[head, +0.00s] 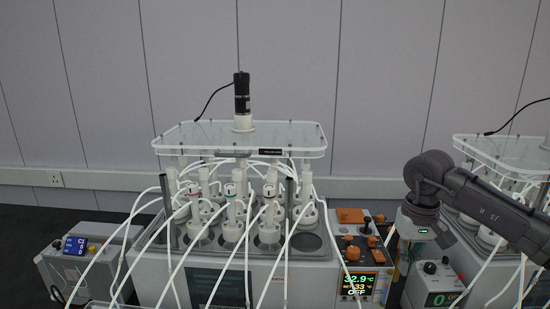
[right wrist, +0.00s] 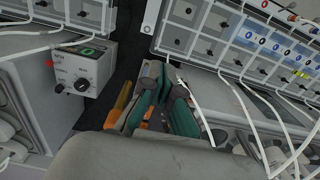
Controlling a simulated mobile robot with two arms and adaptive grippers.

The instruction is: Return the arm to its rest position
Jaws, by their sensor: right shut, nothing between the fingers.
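My right arm (head: 485,205) comes in from the right in the head view, with its wrist bent downward beside the reactor unit. My right gripper (head: 405,256) hangs below the wrist, small and partly hidden in this view. In the right wrist view my right gripper (right wrist: 165,84) shows its green-sided fingers close together, with nothing held. It is over the dark gap beside the grey control box. My left gripper is not in view.
The reactor unit (head: 255,272) fills the middle, with white tubes, several vessels and a clear top plate (head: 290,140) carrying a black motor (head: 241,95). A control box (head: 440,285) with a green display stands close to my right gripper. Another box (head: 75,262) stands at left.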

